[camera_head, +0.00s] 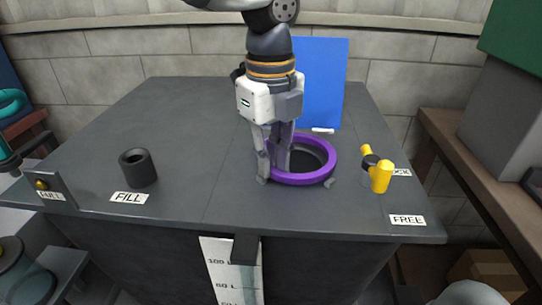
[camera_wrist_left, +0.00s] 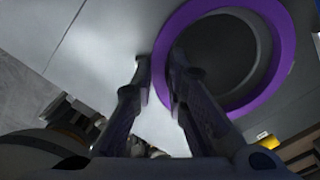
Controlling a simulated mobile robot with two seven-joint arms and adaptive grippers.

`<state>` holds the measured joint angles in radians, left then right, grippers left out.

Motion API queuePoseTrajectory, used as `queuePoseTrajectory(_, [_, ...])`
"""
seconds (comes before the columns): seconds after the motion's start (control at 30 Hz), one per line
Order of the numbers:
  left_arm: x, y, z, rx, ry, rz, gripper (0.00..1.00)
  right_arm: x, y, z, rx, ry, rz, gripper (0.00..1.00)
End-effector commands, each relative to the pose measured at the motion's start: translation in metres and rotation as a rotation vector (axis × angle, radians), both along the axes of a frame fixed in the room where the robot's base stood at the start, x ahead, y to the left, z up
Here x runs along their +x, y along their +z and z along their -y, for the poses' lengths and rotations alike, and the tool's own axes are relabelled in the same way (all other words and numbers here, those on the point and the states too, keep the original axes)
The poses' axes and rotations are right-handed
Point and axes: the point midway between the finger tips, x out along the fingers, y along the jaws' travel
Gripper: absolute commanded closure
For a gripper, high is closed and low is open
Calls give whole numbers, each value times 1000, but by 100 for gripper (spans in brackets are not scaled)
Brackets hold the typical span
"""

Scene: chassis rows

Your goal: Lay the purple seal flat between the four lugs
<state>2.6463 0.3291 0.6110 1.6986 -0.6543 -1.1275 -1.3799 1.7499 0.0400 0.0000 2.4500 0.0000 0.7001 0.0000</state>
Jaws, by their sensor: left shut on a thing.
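The purple seal (camera_head: 322,175) is a ring around the dark round opening (camera_head: 309,154) in the grey tank top. It looks roughly level; I cannot tell whether it touches the top or sits slightly above it. My left gripper (camera_head: 273,172) points down and is shut on the seal's left side, one finger on each side of its band. The left wrist view also shows the seal (camera_wrist_left: 284,45) between the fingertips (camera_wrist_left: 160,68). A small grey lug (camera_head: 329,183) shows at the seal's front right; the other lugs are hidden or unclear. My right gripper is not in view.
A yellow-handled valve (camera_head: 381,176) stands right of the seal, near the FREE label (camera_head: 408,220). A black pipe stub (camera_head: 138,168) stands at left behind the FILL label (camera_head: 129,198). A blue panel (camera_head: 320,80) rises behind. The top's left middle is clear.

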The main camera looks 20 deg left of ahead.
Motion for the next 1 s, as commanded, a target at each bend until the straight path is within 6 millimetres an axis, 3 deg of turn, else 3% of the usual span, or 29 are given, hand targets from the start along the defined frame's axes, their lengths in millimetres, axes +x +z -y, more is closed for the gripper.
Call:
queuePoseTrajectory(0.37, [-4, -10, -1, 5, -1, -24, 100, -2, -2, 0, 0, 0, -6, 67])
queuePoseTrajectory(0.4, [-4, -11, -1, 6, -1, -26, 80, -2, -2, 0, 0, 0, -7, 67])
queuePoseTrajectory(0.5, [-5, -12, -1, 7, -1, -28, 64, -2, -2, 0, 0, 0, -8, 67])
queuePoseTrajectory(1.0, [-2, -6, -1, 4, 0, -13, 64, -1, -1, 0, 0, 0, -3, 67])
